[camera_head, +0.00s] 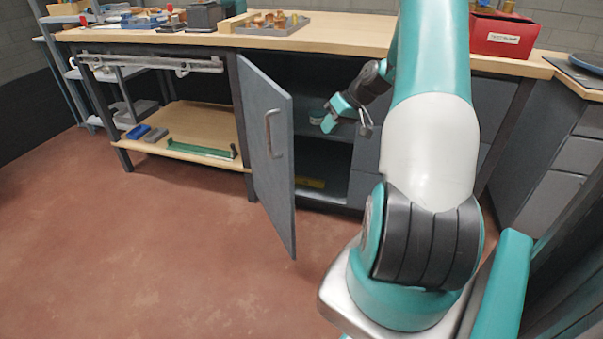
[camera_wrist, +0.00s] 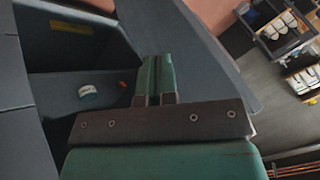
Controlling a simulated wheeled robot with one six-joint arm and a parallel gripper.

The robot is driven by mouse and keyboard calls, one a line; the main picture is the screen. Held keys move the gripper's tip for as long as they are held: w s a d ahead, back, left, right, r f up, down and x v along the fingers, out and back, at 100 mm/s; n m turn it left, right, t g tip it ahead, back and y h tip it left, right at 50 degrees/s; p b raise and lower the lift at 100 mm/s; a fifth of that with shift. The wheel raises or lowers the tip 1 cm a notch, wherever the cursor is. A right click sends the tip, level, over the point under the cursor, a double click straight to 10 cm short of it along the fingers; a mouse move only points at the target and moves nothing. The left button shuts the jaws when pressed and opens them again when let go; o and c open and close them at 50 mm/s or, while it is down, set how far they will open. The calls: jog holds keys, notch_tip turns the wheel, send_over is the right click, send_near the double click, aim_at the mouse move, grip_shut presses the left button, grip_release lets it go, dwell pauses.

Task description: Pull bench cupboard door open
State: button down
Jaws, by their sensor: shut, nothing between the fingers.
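The grey bench cupboard door (camera_head: 262,185) stands swung out from the bench, hinged at its left, with a pale bar handle (camera_head: 275,133) on its outer face. The dark cupboard interior (camera_head: 325,155) shows to its right. My gripper (camera_head: 327,123) is at the opening, on the inner side of the door and away from the handle. In the wrist view the fingers (camera_wrist: 155,72) of my gripper are closed together with nothing between them. The door's inner face (camera_wrist: 195,45) lies just beyond them; I cannot tell whether they touch it. The handle is hidden in the wrist view.
Inside the cupboard, a small pale item (camera_wrist: 87,91) lies on a shelf. The wooden worktop (camera_head: 330,35) carries a parts tray (camera_head: 270,24) and a red bin (camera_head: 503,36). A lower shelf (camera_head: 200,122) is left of the door. The floor in front is clear.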

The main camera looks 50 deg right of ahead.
aim_at(293, 163)
jog(key=shift+a+r+b+x, duration=0.1)
jog(key=shift+a+b+x, duration=0.25)
jog(key=shift+x, duration=1.65)
jog(key=shift+a+r+b+x, duration=0.15)
jog(key=shift+b+x, duration=0.3)
jog(key=shift+x, duration=1.55)
jog(key=shift+a+f+b+x, duration=0.1)
jog(key=shift+a+b+x, duration=0.25)
jog(key=shift+x, duration=1.7)
jog(key=shift+d+r, duration=0.1)
